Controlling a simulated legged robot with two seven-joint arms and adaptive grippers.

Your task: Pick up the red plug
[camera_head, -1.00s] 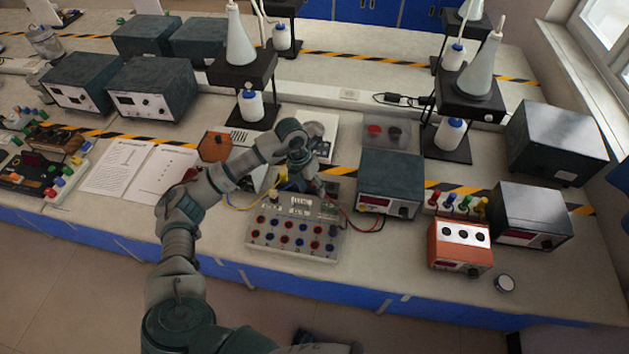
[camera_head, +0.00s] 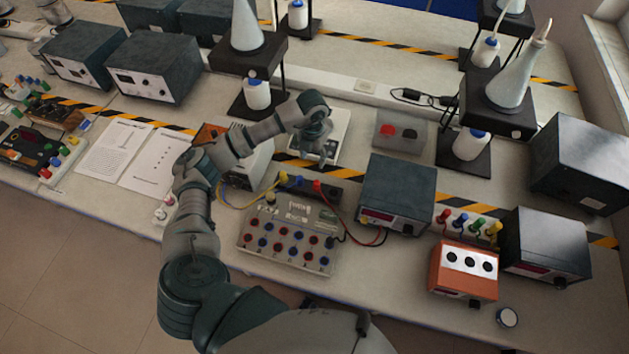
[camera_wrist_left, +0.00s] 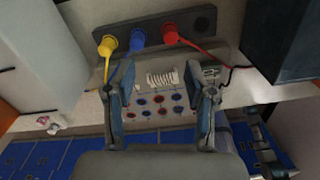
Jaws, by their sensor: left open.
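The red plug (camera_head: 317,185) sits in a dark socket strip (camera_head: 322,196) behind a grey panel with several red and blue sockets (camera_head: 290,238). A red cable runs from it to the right. In the left wrist view the red plug (camera_wrist_left: 170,34) is upper centre, beside a blue plug (camera_wrist_left: 137,40) and a yellow plug (camera_wrist_left: 106,46). My left gripper (camera_head: 320,160) is above and behind the strip in the head view. In the left wrist view the gripper (camera_wrist_left: 158,75) is open and empty, its fingers apart from the red plug. My right gripper is not seen.
A dark power supply (camera_head: 396,194) stands right of the strip, with an orange box (camera_head: 464,272) further right. A white-fronted box (camera_head: 250,160) is close on the left. A grey tray (camera_head: 402,132) with red and black pieces lies behind.

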